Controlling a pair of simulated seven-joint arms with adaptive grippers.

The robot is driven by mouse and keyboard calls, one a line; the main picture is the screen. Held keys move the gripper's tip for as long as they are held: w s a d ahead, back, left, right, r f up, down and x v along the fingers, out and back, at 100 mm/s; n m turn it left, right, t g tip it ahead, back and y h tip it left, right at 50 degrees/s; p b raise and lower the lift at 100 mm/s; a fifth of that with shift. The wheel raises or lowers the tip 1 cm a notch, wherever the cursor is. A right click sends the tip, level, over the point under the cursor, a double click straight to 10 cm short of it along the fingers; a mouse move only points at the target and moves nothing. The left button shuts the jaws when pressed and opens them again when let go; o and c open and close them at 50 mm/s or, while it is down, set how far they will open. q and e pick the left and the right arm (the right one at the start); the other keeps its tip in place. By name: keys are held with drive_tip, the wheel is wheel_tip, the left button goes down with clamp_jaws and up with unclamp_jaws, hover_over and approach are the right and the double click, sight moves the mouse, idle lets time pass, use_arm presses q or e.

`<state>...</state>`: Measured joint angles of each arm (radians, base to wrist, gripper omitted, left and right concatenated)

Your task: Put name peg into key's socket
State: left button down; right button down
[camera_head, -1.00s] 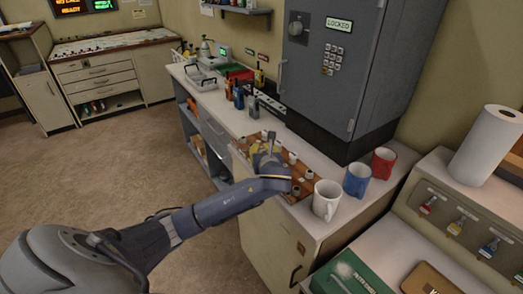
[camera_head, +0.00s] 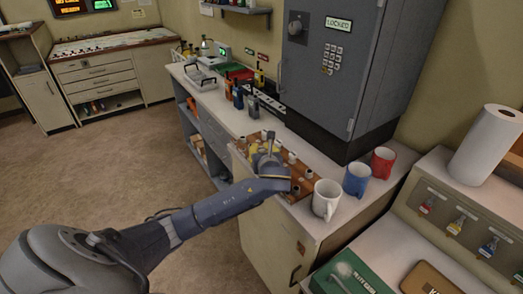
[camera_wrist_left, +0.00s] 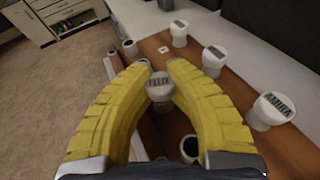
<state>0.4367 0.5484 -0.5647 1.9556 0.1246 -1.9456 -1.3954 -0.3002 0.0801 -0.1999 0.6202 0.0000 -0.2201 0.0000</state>
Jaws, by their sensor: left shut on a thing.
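A brown wooden peg board (camera_head: 296,185) lies on the white counter, and it fills much of the left wrist view (camera_wrist_left: 225,97). My left gripper (camera_head: 257,149) is over the board. In the left wrist view its curved yellow fingers (camera_wrist_left: 158,86) are closed around a white name peg (camera_wrist_left: 160,80), whose label seems to read FELIX. The peg looks upright; whether its foot is in a hole is hidden. Another white peg labelled AMIRA (camera_wrist_left: 271,109) stands at the right, with several more behind. A dark round socket (camera_wrist_left: 190,149) shows below the fingers. My right gripper is not in view.
White (camera_head: 326,199), blue (camera_head: 357,180) and red (camera_head: 383,161) mugs stand right of the board. A grey safe (camera_head: 335,70) rises behind it. Tagged keys (camera_head: 457,224) hang on a panel at the right.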

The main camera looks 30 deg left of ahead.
use_arm(q)
drive_tip(key=shift+s+d+f, duration=0.1)
drive_tip(key=shift+s+f, duration=0.05)
drive_tip(key=shift+f, duration=0.65)
drive_tip(key=shift+s+d+f, duration=0.1)
drive_tip(key=shift+s+f, duration=0.05)
drive_tip(key=shift+f, duration=0.65)
drive_tip(key=c, duration=1.1)
unclamp_jaws()
drive_tip(key=shift+c, duration=0.2)
drive_tip(key=shift+a, duration=0.1)
drive_tip(key=shift+o, duration=0.7)
drive_tip(key=shift+w+a+r, duration=0.1)
drive_tip(key=shift+a+r, duration=0.05)
drive_tip(key=shift+r, duration=0.55)
drive_tip(key=shift+w+a+r, duration=0.1)
drive_tip(key=shift+r, duration=0.55)
drive_tip(key=shift+s+a+r, duration=0.2)
drive_tip(key=shift+r, duration=0.45)
drive_tip(key=shift+w+d+r, duration=0.1)
drive_tip(key=shift+r, duration=0.55)
drive_tip(key=shift+w+d+r, duration=0.1)
drive_tip(key=shift+r, duration=0.55)
